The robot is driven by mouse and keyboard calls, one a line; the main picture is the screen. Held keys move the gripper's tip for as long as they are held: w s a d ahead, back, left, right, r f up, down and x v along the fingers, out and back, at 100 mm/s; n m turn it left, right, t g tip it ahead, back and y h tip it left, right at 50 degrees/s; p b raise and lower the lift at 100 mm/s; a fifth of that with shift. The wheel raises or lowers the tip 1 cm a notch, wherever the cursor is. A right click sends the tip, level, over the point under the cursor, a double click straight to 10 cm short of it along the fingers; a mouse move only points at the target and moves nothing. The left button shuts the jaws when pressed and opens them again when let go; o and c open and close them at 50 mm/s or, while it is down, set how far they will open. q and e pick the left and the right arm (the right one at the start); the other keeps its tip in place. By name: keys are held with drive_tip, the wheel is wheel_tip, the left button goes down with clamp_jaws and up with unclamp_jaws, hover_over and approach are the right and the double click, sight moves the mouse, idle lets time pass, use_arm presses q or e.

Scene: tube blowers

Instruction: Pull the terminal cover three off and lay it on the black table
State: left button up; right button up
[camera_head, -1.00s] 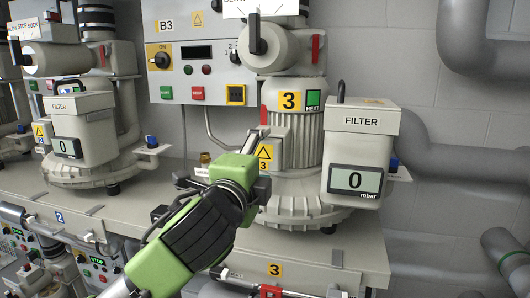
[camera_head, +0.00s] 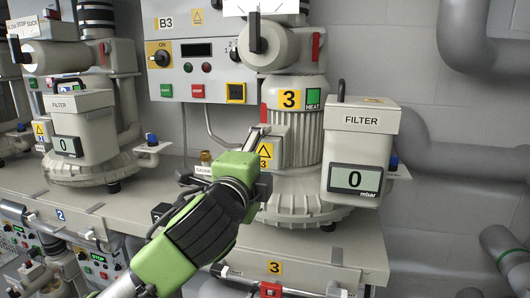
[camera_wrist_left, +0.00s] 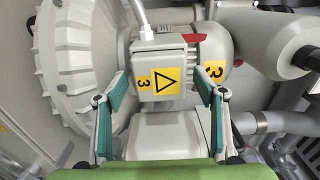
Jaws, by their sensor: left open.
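Terminal cover three is a grey box (camera_head: 276,146) on the side of blower three, with a yellow warning triangle and a 3. In the left wrist view the cover (camera_wrist_left: 158,62) is near the middle, with a pale cable at its top. My left gripper (camera_head: 260,160) is open at the cover. Its teal-padded fingers (camera_wrist_left: 160,84) stand on either side of the box's lower part; I cannot tell whether they touch it. In the head view the gripper hides part of the cover. No black table shows, and my right gripper is not in view.
A filter box (camera_head: 360,150) with a 0 mbar display stands close right of the cover. Blower three (camera_head: 310,205) sits on a grey bench (camera_head: 345,245). A control panel (camera_head: 195,75) is behind. Another blower (camera_head: 95,165) stands left. Grey pipes run along the right wall.

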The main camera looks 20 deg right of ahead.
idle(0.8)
use_arm(q)
drive_tip(key=c, duration=1.5)
drive_tip(key=shift+s, duration=0.1)
drive_tip(key=shift+v, duration=2.95)
